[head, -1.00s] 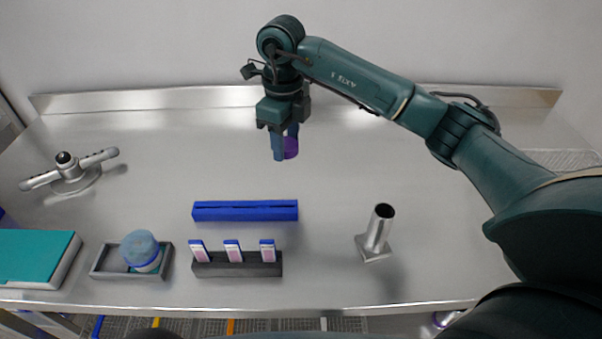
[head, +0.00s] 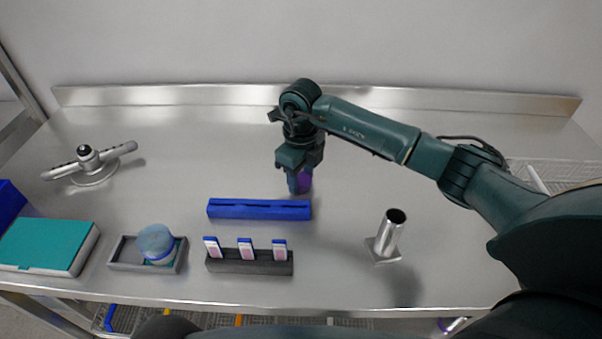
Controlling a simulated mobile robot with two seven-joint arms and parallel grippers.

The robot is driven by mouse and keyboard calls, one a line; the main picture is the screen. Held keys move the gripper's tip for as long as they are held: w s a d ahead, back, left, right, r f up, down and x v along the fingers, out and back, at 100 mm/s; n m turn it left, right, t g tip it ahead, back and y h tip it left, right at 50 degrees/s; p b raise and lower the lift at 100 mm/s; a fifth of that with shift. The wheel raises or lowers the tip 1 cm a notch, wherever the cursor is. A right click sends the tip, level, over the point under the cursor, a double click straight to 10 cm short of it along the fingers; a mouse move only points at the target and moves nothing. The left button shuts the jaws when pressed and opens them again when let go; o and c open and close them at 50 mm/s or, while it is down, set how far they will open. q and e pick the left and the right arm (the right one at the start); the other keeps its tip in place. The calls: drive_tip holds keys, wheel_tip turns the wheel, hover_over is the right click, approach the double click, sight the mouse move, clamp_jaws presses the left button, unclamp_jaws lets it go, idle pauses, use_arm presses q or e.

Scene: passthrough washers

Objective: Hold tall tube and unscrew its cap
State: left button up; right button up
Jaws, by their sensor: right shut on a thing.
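My left gripper is not in view.
The blue block (head: 260,208) lies mid-table. In front are a dark rack (head: 247,263) with slides, a grey tray (head: 120,262) with a round blue-lidded jar (head: 157,242), and a teal-topped box (head: 45,244). The back is clear.

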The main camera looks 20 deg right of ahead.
sight(301, 178)
drive_tip(key=shift+f, duration=0.1)
drive_tip(key=o, duration=1.1)
wheel_tip(301, 178, up, 12)
drive_tip(key=shift+r+b, duration=0.15)
drive_tip(key=shift+b, duration=0.7)
